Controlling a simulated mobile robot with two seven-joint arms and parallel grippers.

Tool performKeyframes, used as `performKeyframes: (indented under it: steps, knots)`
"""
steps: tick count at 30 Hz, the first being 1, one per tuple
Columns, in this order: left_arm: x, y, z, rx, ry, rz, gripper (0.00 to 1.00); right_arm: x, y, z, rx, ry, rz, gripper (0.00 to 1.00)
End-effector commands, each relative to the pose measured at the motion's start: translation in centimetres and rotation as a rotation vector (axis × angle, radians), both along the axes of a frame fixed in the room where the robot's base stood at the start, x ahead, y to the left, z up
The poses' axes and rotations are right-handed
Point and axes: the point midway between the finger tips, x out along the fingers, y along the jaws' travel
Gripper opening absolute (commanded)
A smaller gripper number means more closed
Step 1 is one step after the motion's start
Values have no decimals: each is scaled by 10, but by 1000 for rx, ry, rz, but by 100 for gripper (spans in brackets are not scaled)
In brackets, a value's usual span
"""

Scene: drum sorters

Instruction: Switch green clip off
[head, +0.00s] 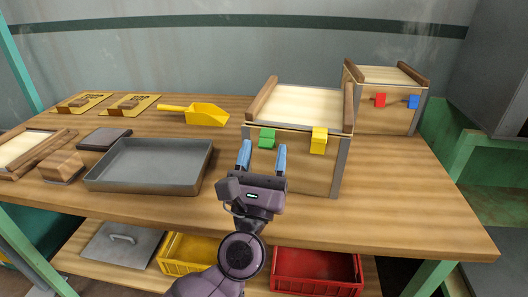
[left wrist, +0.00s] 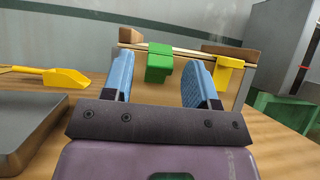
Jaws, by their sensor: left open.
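The green clip (head: 267,138) sits on the front top edge of the nearer wooden box (head: 292,166). In the left wrist view the green clip (left wrist: 159,63) shows ahead, between and beyond my two blue fingertips. A yellow clip (head: 319,140) sits to its right on the same edge; it also shows in the left wrist view (left wrist: 227,74). My left gripper (head: 264,158) is open and empty in front of the box, just below the green clip in the head view. I cannot tell its exact distance from the clip. My right gripper is not in view.
A second box (head: 388,116) with a red clip (head: 379,100) and a blue clip (head: 413,102) stands behind right. A grey tray (head: 150,187) and a yellow scoop (head: 200,114) lie to the left. Yellow and red bins (head: 316,288) are below. The tabletop at right is clear.

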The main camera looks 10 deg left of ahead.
Motion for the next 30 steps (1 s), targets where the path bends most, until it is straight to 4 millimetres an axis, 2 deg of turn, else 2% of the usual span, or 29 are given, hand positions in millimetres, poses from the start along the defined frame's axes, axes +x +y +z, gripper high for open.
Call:
performKeyframes:
  steps: [2,8,15,21,30]
  knots:
    - [-7,1,-7,0,4,0,53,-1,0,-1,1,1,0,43]
    - [-38,4,-4,-1,0,0,53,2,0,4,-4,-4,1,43]
    - [-81,7,-5,1,1,0,53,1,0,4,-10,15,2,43]
    - [-110,10,-5,1,1,1,53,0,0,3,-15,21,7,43]
    - [-126,11,-5,0,1,0,53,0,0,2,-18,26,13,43]
